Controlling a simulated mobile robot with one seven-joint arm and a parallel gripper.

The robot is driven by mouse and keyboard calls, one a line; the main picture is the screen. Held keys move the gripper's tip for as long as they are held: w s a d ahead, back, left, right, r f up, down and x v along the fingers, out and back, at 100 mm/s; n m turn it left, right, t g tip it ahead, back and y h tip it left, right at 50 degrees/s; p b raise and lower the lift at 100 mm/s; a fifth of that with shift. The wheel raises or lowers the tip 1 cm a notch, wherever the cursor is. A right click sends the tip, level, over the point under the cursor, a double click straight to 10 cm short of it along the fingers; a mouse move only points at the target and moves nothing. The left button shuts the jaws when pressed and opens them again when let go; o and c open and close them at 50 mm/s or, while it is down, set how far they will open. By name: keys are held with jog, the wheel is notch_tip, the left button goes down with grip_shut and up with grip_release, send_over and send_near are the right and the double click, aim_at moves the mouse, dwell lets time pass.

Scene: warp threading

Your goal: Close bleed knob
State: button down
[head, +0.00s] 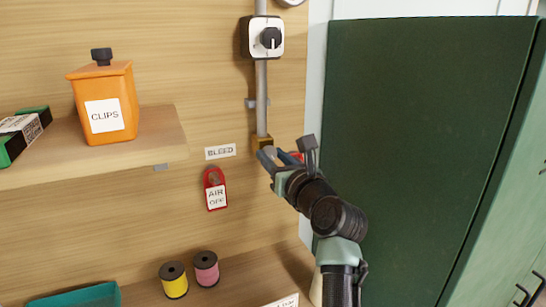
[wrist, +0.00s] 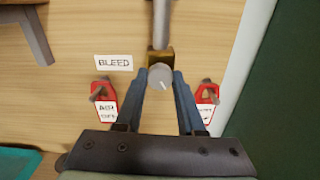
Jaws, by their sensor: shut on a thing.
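The bleed knob (wrist: 160,77) is a round grey knob with a light pointer mark, seen in the wrist view on a brass block (wrist: 158,58) at the lower end of a grey pipe. My gripper (wrist: 162,80) has its two blue-grey fingers on either side of the knob, shut on it. In the head view my gripper (head: 267,157) reaches in from the right, and its fingers hide the knob. The brass block (head: 262,142) shows just above them. A white BLEED label (head: 220,152) is on the wall to the left; it also shows in the wrist view (wrist: 114,62).
Red tags hang left (wrist: 105,101) and right (wrist: 206,104) of my fingers. A switch (head: 267,38) sits higher on the pipe. A shelf (head: 160,137) with an orange CLIPS canister (head: 103,88) is at left. A green cabinet (head: 420,150) stands close at right.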

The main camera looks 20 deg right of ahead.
jog(key=n, duration=0.4)
jog(key=shift+n+b, duration=0.3)
jog(key=shift+b, duration=0.05)
jog(key=n+b, duration=0.1)
jog(key=n, duration=0.2)
jog(key=shift+f+n, duration=0.1)
jog(key=shift+n, duration=0.2)
jog(key=n+b, duration=0.2)
jog(key=n, duration=0.2)
jog(key=shift+n, duration=0.3)
jog(key=n+b, duration=0.2)
jog(key=n, duration=0.2)
jog(key=shift+b, duration=0.4)
jog(key=n+b, duration=0.3)
jog(key=n, duration=0.3)
jog(key=shift+n+b, duration=0.3)
jog(key=shift+n, duration=0.1)
jog(key=n+b, duration=0.3)
jog(key=n, duration=0.3)
jog(key=shift+n, duration=0.3)
